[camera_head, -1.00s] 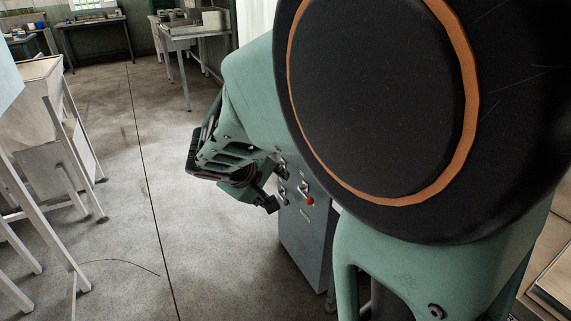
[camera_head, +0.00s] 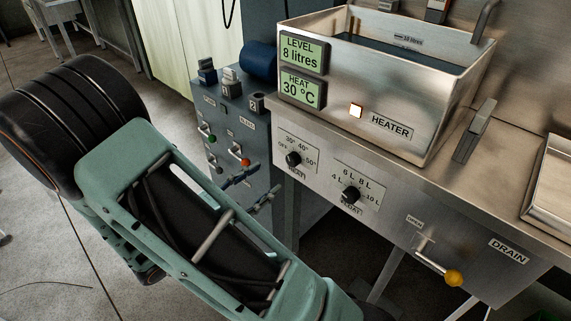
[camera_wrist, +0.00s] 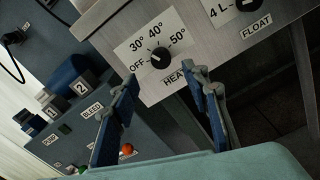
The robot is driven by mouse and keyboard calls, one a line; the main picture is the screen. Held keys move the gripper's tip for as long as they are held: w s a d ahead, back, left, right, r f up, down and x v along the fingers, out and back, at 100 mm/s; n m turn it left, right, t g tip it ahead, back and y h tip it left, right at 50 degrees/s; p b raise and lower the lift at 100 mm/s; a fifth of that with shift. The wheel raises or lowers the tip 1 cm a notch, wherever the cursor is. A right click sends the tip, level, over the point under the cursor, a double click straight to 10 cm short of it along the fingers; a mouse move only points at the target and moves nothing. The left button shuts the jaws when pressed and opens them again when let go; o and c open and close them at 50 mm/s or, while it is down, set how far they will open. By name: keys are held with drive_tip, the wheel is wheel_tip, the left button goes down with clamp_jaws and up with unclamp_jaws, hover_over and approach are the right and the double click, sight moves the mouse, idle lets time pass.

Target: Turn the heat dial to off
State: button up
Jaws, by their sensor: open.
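The heat dial (camera_head: 293,159) is a small black knob on a white plate on the front of the steel bench. The plate reads OFF, 30°, 40° and 50°. In the wrist view the dial (camera_wrist: 160,58) lies just beyond and between my fingertips, and I cannot tell exactly which mark it points to. The heat display (camera_head: 302,93) reads 30 °C. My gripper (camera_head: 252,190) is open and empty, below and left of the dial in the head view. Its two blue-padded fingers (camera_wrist: 165,84) are apart and do not touch the dial in the wrist view.
The float dial (camera_head: 351,194) sits right of the heat dial, with a yellow-tipped drain lever (camera_head: 453,277) farther right. A grey-blue control cabinet (camera_head: 237,125) with switches and levers stands left, close to my gripper. The steel tank (camera_head: 370,95) stands above. A lit heater lamp (camera_head: 356,110) shows on it.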

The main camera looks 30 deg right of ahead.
sight(290, 161)
drive_tip(key=b+x, duration=0.1)
drive_tip(key=x, duration=0.7)
drive_tip(key=shift+w+d+f+b, duration=0.1)
drive_tip(key=shift+d+b, duration=0.2)
drive_tip(key=c, duration=1.2)
drive_tip(key=shift+o, duration=0.2)
